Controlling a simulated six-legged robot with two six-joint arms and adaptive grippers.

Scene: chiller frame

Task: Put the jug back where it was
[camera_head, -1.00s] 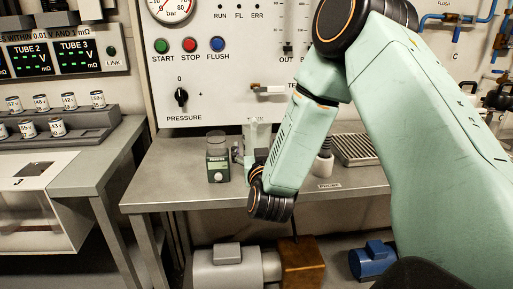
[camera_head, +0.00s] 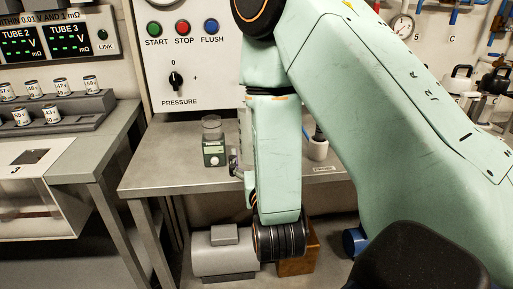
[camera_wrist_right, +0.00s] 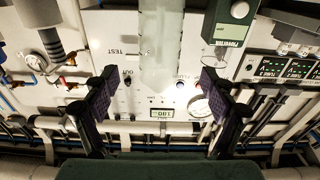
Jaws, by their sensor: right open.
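The jug (camera_wrist_right: 161,45) is tall, clear and pale. In the right wrist view it stands in line with the gap between my fingers. In the head view only a sliver of the jug (camera_head: 243,130) shows beside my right arm, above the bench; the rest is hidden. My right gripper (camera_wrist_right: 160,85) is open, one dark finger on each side. In the head view a small part of the gripper (camera_head: 236,166) shows left of my arm, by the bench's front. I cannot tell whether the fingers touch the jug. My left gripper is out of view.
A green-and-grey instrument (camera_head: 214,152) with a glass vial on top stands on the steel bench (camera_head: 165,175), close left of the jug. The control panel (camera_head: 205,75) rises behind. The bench's left end is clear.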

